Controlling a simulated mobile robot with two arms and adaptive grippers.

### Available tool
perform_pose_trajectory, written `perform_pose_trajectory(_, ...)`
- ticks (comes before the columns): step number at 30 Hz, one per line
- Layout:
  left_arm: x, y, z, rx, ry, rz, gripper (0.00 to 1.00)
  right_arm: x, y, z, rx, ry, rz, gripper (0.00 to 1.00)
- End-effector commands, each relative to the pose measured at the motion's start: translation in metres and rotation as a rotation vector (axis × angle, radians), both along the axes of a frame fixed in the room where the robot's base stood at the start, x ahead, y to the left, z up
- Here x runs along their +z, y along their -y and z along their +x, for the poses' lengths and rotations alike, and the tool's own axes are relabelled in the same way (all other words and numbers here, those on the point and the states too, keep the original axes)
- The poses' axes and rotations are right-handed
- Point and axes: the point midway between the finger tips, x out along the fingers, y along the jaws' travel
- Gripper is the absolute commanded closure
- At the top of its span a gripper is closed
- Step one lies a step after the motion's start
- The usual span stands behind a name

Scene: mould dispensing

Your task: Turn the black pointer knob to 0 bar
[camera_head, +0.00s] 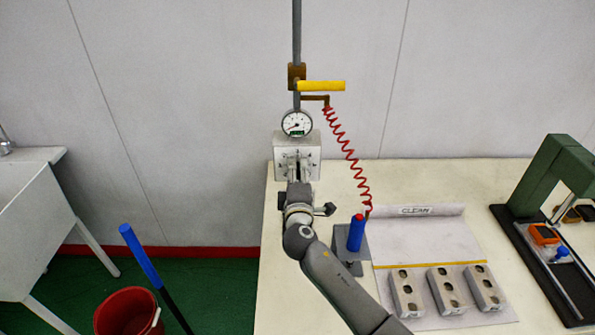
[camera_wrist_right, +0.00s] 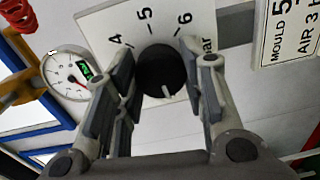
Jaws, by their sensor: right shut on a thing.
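The black pointer knob (camera_wrist_right: 160,72) sits on a white scale plate (camera_wrist_right: 112,20) in the right wrist view. The numbers 4, 5 and 6 and part of the word bar show around its upper side; the rest of the scale is hidden. A white mark on the knob points toward the bottom of that view, away from these numbers. My right gripper (camera_wrist_right: 164,65) is shut on the knob, one finger on each side. In the head view my right gripper (camera_head: 297,168) is in front of the pale regulator box (camera_head: 311,150) and hides the knob. My left gripper is not in view.
A round gauge (camera_head: 296,123) sits above the box. A yellow-handled valve (camera_head: 321,86) and red coiled hose (camera_head: 345,150) are close by. A blue-handled stand (camera_head: 356,233), several grey mould blocks (camera_head: 444,291) and a green press (camera_head: 548,177) occupy the table.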

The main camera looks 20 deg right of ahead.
Motion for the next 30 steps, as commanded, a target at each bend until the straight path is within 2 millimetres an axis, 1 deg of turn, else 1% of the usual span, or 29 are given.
perform_pose_trajectory(1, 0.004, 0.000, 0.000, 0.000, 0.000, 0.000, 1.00, 0.001, -0.001, 0.000, 0.001, -0.015, -0.045, 0.86)
perform_pose_trajectory(15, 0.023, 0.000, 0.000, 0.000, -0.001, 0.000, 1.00, 0.000, 0.000, 0.000, 0.001, -0.132, -0.448, 0.86)
perform_pose_trajectory(21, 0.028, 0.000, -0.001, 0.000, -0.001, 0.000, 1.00, -0.001, -0.001, 0.000, 0.002, -0.166, -0.567, 0.86)
perform_pose_trajectory(30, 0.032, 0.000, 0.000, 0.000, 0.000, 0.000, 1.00, -0.002, -0.001, 0.000, 0.002, -0.193, -0.661, 0.86)
